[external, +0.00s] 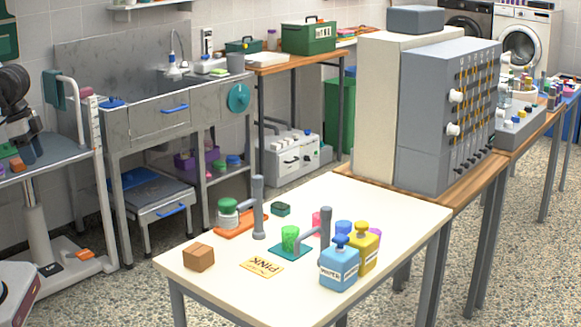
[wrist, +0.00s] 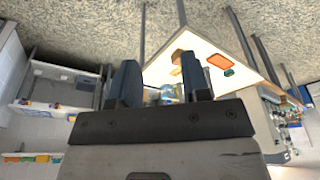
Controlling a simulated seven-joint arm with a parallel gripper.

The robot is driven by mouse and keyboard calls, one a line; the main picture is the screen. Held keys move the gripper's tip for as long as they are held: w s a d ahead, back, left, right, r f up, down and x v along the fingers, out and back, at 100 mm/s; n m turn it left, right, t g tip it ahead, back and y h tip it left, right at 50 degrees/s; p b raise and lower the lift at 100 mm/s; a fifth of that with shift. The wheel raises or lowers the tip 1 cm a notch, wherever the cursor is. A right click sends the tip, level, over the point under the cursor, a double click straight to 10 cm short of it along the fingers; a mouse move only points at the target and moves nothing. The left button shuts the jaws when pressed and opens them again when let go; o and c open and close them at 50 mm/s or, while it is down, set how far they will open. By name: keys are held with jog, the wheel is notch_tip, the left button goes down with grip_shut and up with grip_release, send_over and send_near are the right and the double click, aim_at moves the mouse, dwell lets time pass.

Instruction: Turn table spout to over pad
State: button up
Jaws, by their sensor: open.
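Two grey upright spouts stand on the cream table (external: 345,200) in the external view. The right spout (external: 325,228) has an arm reaching left toward a green cup (external: 290,236) on a teal pad (external: 280,254). The left spout (external: 258,207) stands beside an orange pad (external: 232,229) bearing a green-topped jar (external: 228,213); which way its outlet points is hard to tell. The orange pad also shows in the wrist view (wrist: 219,62). My gripper (wrist: 165,68) is open with nothing visible held, apart from the table; I cannot pick it out in the external view.
A blue bottle (external: 339,268) and a yellow bottle (external: 363,250) crowd the right spout's front. A tall grey cabinet (external: 430,120) stands behind the table. The table's back middle is clear.

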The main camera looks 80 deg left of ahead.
jog(key=shift+o, duration=1.2)
jog(key=shift+w+r, duration=0.25)
jog(key=shift+w, duration=0.15)
jog(key=w+r, duration=0.3)
jog(key=w, duration=0.6)
jog(key=w+r, duration=0.3)
jog(key=w, duration=0.7)
jog(key=g, duration=0.3)
send_over(327, 207)
jog(key=f, duration=1)
jog(key=s+f, duration=0.1)
jog(key=f, duration=0.4)
jog(key=shift+d+f, duration=0.15)
jog(key=shift+f, duration=0.2)
jog(key=shift+w+f, duration=0.35)
jog(key=shift+w, duration=0.15)
jog(key=shift+f, duration=0.15)
